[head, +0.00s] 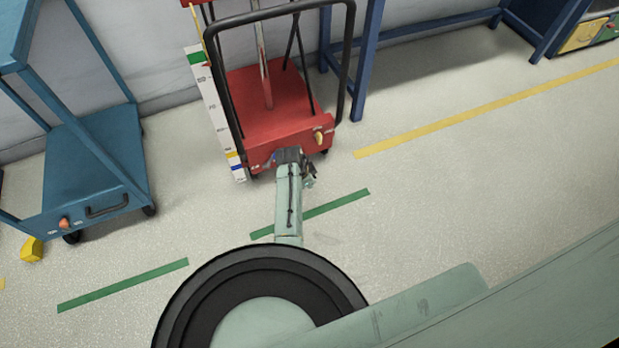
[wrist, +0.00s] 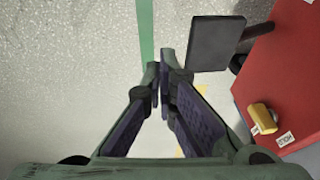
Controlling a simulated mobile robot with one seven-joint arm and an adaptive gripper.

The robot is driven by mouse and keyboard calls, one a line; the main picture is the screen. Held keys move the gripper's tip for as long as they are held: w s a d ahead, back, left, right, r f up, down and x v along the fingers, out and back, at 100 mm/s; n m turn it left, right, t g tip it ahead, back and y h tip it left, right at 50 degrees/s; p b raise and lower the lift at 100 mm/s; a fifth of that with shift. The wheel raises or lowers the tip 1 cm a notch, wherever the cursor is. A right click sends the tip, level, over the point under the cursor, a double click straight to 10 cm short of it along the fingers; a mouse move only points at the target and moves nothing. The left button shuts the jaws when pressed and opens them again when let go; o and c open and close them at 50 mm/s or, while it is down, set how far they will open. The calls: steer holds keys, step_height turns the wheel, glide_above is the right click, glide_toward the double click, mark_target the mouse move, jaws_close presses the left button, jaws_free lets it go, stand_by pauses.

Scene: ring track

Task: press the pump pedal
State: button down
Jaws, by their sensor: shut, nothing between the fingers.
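The pump pedal (wrist: 214,43) is a flat dark grey plate in the wrist view, on a short dark bar by the red cart's edge. My gripper (wrist: 160,70) is shut and empty. Its fingertips appear just left of the pedal's near left corner, with a small gap in the picture; their relative height is unclear. The red cart (head: 268,105) stands near the wall in the head view, and its corner (wrist: 285,62) shows in the wrist view. In the head view my gripper (head: 311,178) is small at the cart's front, and my arm makes the pedal hard to make out.
A yellow knob (wrist: 262,117) sits on the cart beside a label. A measuring board (head: 213,110) stands left of the cart. A blue trolley (head: 95,160) and yellow block (head: 31,249) are further left.

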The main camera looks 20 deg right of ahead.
steer(key=r+p, duration=0.1)
steer(key=s+a+r+p, duration=0.1)
steer(key=r+p, duration=0.2)
steer(key=shift+s+a, duration=0.15)
steer(key=shift+s, duration=0.2)
steer(key=shift+w+r, duration=0.1)
stand_by(0.3)
